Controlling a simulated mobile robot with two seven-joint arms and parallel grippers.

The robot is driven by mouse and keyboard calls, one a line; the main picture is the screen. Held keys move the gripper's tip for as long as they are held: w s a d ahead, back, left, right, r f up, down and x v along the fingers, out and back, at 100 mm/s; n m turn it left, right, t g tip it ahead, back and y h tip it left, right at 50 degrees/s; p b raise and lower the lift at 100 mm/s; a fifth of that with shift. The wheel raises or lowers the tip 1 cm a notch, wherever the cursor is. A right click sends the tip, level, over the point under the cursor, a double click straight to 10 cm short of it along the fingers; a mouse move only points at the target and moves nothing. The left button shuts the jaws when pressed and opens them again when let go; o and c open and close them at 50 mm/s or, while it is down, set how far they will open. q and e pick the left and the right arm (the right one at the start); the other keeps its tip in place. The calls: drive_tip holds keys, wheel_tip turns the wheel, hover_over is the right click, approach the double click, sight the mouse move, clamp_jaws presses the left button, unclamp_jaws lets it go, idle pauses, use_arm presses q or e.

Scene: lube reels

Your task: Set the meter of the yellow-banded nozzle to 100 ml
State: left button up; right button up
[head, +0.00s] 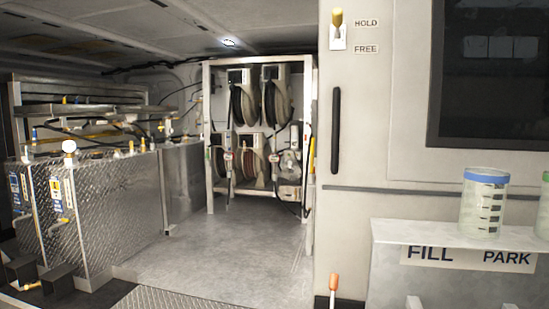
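Several hose reels hang in a metal rack (206,120) at the back of the bay, among them an upper left reel (237,105) and an upper right reel (269,104). Small nozzle-like fittings hang at the rack's front, one near the middle (228,157) and one further right (290,158). A small yellow piece (311,155) shows by the rack's right post. I cannot tell which nozzle is yellow-banded, and no meter reading is legible. Neither of my grippers is in view.
Diamond-plate tanks (120,205) with valves stand at the left. Bare floor (220,255) leads to the rack. At the right, a shelf (400,234) labelled FILL and PARK bears a blue-rimmed graduated jar (482,205). A HOLD/FREE lever (337,25) is on the wall.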

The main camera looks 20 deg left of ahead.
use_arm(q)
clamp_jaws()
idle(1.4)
